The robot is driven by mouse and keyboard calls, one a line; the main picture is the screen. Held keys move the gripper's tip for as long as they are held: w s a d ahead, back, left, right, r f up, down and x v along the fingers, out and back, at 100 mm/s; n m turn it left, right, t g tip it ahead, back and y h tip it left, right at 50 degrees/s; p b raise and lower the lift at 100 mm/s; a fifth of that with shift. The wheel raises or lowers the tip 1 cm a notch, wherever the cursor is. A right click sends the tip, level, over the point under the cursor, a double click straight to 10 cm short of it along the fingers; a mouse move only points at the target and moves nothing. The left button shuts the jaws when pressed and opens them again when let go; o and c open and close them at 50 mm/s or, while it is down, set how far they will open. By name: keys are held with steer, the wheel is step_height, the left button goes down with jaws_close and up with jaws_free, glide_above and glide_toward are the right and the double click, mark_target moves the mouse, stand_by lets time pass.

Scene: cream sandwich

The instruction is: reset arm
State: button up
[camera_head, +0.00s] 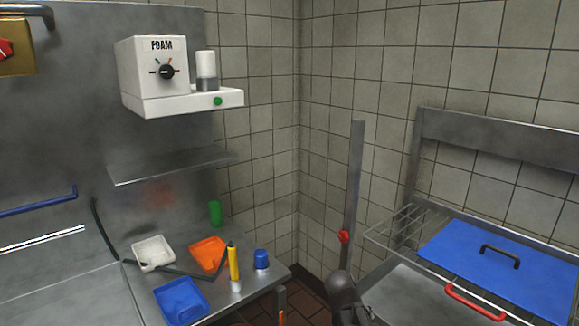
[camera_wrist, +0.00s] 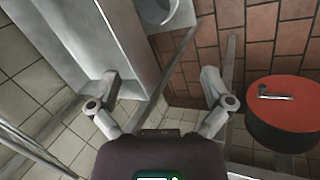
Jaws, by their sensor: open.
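My gripper (camera_wrist: 160,88) shows in the wrist view with its two grey fingers spread wide apart. Nothing is between the fingers; tiles and a grey metal surface show behind them. In the head view a dark grey rounded part of my arm appears at the bottom edge, right of the counter. The fingers cannot be made out there.
The counter holds a white tray (camera_head: 153,252), an orange tray (camera_head: 209,253), a blue tray (camera_head: 181,300), a yellow bottle (camera_head: 233,264) and a blue-capped jar (camera_head: 261,260). A blue lid (camera_head: 460,255) lies at right. A red-topped drum (camera_wrist: 285,104) stands right of my gripper.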

steer(key=s+a+m+g+y+p, duration=0.1)
steer(key=s+a+m+y, duration=0.1)
steer(key=s+m+y, duration=0.2)
steer(key=shift+s+a+r+y+p, duration=0.2)
steer(key=shift+s+r+y+p, duration=0.15)
steer(key=shift+s, duration=0.95)
